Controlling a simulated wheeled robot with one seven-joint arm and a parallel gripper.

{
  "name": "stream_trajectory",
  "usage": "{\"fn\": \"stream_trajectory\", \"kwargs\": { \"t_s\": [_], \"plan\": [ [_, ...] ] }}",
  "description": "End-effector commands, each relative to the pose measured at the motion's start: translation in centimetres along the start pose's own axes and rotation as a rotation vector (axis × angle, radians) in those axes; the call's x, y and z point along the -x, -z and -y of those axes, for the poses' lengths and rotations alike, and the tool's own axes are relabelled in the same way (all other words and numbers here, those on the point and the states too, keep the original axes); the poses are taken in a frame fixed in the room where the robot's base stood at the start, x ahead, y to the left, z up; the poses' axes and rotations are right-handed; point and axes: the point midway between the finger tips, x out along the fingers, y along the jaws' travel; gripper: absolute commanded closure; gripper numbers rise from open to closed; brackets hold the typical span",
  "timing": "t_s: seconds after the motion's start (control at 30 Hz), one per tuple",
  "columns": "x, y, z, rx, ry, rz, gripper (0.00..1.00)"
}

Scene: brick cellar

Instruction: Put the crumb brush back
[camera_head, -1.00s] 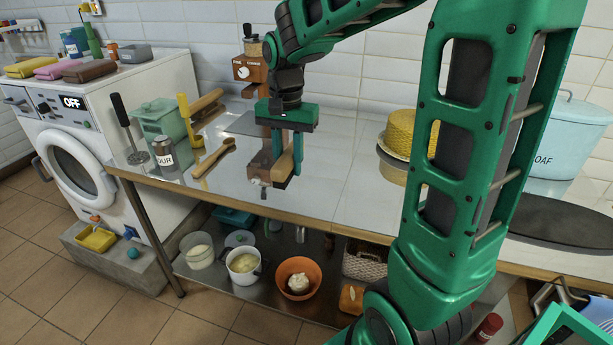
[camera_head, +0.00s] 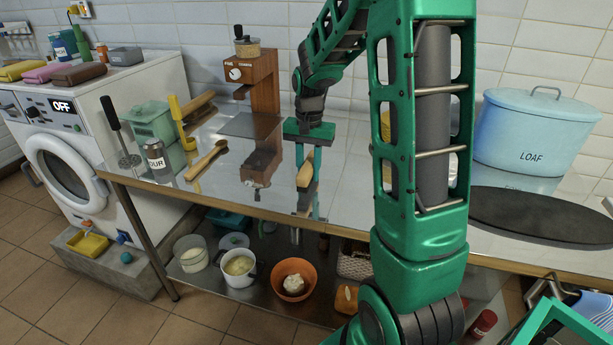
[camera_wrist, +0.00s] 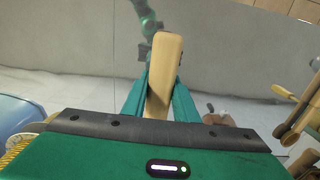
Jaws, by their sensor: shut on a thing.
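The crumb brush (camera_head: 305,172), a pale wooden piece with a rounded end, is between the teal fingers of my gripper (camera_head: 307,188). My gripper is shut on it and holds it over the steel counter (camera_head: 340,200), fingers pointing down. In the wrist view the brush (camera_wrist: 166,62) stands out lengthwise past the fingers (camera_wrist: 160,98). No bristles can be made out. Whether its lower end touches the counter cannot be told.
A wooden coffee grinder (camera_head: 262,85) stands left of my gripper. Right of my arm are a blue loaf bin (camera_head: 532,130) and a dark round board (camera_head: 545,215).

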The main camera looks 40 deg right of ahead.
Motion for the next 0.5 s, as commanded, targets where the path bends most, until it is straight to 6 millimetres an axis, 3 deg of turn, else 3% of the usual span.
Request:
{"fn": "stream_trajectory", "kwargs": {
  "t_s": [0.13,0.5],
  "plan": [
    [-1.9,0.0,0.0,0.000,-0.001,0.001,0.98],
    [-2.3,0.0,0.0,0.000,0.000,0.001,0.98]
  ]
}}
